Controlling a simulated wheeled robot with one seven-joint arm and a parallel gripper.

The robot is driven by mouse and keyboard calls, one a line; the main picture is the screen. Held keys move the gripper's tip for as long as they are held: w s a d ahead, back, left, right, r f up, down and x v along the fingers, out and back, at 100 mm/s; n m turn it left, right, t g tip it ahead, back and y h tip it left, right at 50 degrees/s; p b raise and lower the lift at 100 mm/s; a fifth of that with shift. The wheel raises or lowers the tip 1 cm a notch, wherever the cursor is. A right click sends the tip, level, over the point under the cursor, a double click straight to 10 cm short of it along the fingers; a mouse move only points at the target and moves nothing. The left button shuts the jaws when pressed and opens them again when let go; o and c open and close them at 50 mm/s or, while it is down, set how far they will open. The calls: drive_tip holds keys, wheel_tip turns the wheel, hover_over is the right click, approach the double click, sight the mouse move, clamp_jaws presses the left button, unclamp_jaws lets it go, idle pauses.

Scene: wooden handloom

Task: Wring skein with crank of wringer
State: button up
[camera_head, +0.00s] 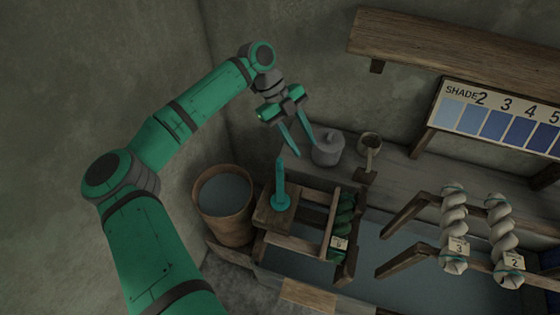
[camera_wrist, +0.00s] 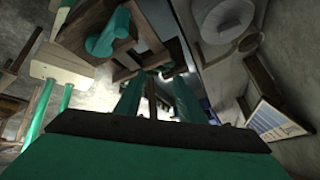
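The wringer is a wooden frame (camera_head: 292,243) on the edge of the vat, with an upright teal crank handle (camera_head: 280,183) on its block. The crank also shows at the upper left of the wrist view (camera_wrist: 108,30). A dark green twisted skein (camera_head: 345,213) with a small numbered tag hangs at the right end of the frame. My gripper (camera_head: 305,153) is above and slightly right of the crank, apart from it, pointing down. Its two teal fingers are spread with nothing between them. They also show apart in the wrist view (camera_wrist: 158,92).
A wooden bucket of liquid (camera_head: 223,203) stands left of the wringer. A grey lidded pot (camera_head: 327,149) and a small cup (camera_head: 369,144) stand behind. Two pale tagged skeins (camera_head: 454,225) hang on arms at the right. A shade chart (camera_head: 500,118) hangs below a wooden shelf (camera_head: 460,60).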

sight(279, 159)
drive_tip(key=w+a+n+y, duration=0.2)
drive_tip(key=a, duration=0.7)
drive_tip(key=shift+t, duration=0.3)
drive_tip(key=x, duration=1)
drive_tip(key=shift+s, duration=0.1)
drive_tip(key=shift+r+y, duration=0.1)
drive_tip(key=shift+y, duration=0.2)
clamp_jaws()
